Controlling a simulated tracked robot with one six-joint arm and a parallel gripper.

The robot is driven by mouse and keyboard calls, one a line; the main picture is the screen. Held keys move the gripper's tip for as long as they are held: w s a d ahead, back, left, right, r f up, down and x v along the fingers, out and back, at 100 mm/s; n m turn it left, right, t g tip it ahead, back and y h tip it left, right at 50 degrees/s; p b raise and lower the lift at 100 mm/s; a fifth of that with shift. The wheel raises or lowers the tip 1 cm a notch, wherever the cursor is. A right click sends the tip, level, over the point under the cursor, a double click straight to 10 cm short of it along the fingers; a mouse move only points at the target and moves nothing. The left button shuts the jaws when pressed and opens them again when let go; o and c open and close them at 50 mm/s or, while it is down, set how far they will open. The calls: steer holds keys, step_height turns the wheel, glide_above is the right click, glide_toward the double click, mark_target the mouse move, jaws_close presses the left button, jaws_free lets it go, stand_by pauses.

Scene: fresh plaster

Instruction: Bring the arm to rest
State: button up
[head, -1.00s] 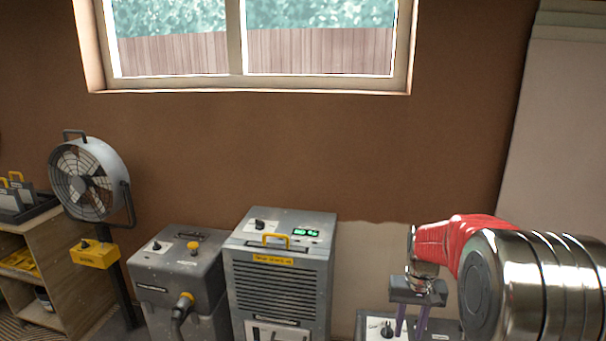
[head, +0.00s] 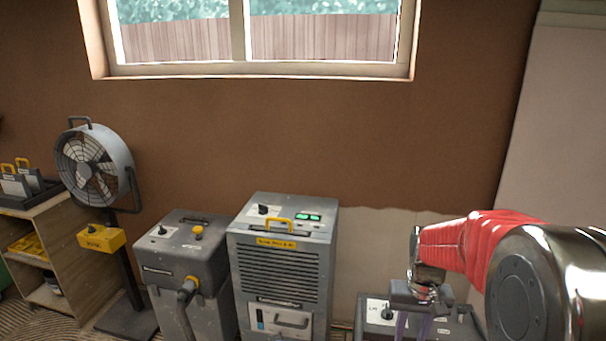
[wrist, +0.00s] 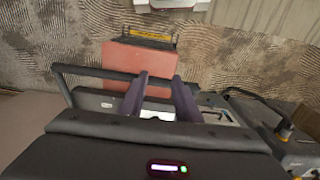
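My gripper (head: 412,325) is at the lower right of the head view, at the end of my red and silver arm. It hangs over a grey device with a knob (head: 380,312), partly hidden behind it. In the wrist view, the two purple fingers of my gripper (wrist: 160,79) stand apart with nothing seen held between them. A dark handle bar (wrist: 90,72) and a pale panel of a device show beyond the fingers. I cannot tell whether the fingers touch the bar.
A grey dehumidifier-like unit (head: 280,275) with green lights stands left of my gripper. Further left are a grey box with a hose (head: 185,255), a fan on a stand (head: 92,165) and a wooden shelf (head: 75,260). A red box (wrist: 140,62) shows in the wrist view.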

steer(key=s+a+r+n+t, duration=0.1)
steer(key=s+a+r+t, duration=0.1)
steer(key=s+a+r, duration=0.2)
steer(key=s+a+r+n+t, duration=0.1)
steer(key=s+a+r+t, duration=0.2)
steer(key=s+r, duration=0.7)
steer(key=s+a, duration=0.2)
steer(key=s, duration=0.3)
steer(key=shift+t, duration=0.3)
steer(key=shift+r, duration=0.1)
stand_by(0.6)
